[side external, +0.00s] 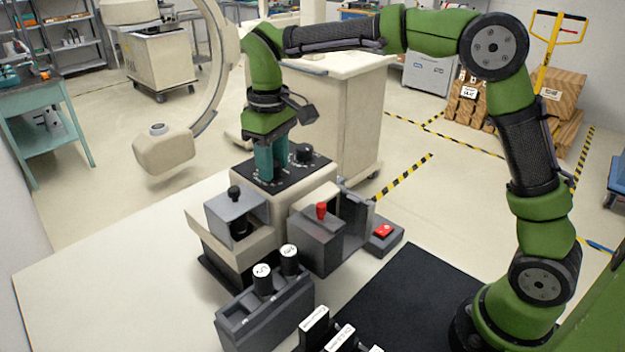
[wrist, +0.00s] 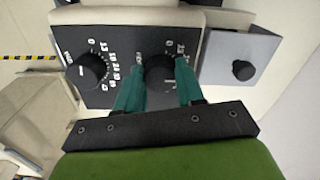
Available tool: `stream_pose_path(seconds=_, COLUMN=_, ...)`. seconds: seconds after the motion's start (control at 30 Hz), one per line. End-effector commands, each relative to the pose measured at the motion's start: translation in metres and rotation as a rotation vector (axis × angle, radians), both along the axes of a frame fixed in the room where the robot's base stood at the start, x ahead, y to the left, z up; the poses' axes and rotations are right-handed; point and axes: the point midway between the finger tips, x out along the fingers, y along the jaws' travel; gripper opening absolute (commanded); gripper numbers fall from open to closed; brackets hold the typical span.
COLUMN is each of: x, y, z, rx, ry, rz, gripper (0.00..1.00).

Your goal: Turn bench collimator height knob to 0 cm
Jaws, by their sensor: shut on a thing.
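The black panel (side external: 255,170) on top of the beige bench unit carries two round black knobs with white dial numbers. My gripper (side external: 270,172) points down at the panel, its teal fingers shut on one knob (wrist: 158,74), one finger on each side. That knob is hidden behind the fingers in the side view. The other dial knob (side external: 305,153) stands free behind and to the right; it also shows at left in the wrist view (wrist: 87,71). The knob names and the held knob's exact setting are too small or covered to read.
A grey cover with a black knob (side external: 235,193) sits in front of the panel. A grey box with a red-topped lever (side external: 321,211), a red button box (side external: 384,232) and a dark holder (side external: 265,312) with black cylinders stand nearby. The table (side external: 90,268) is clear at left.

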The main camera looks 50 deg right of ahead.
Motion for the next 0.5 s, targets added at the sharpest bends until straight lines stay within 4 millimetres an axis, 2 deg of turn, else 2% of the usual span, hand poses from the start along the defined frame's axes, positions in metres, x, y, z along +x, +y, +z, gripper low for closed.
stream_pose_path(seconds=0.27, x=0.0002, y=-0.0004, z=0.0007, rx=0.0, ry=-0.001, rz=0.15, gripper=0.07)
stream_pose_path(seconds=0.5, x=0.0004, y=-0.0008, z=0.0008, rx=0.0, ry=-0.001, rz=0.367, gripper=0.07)
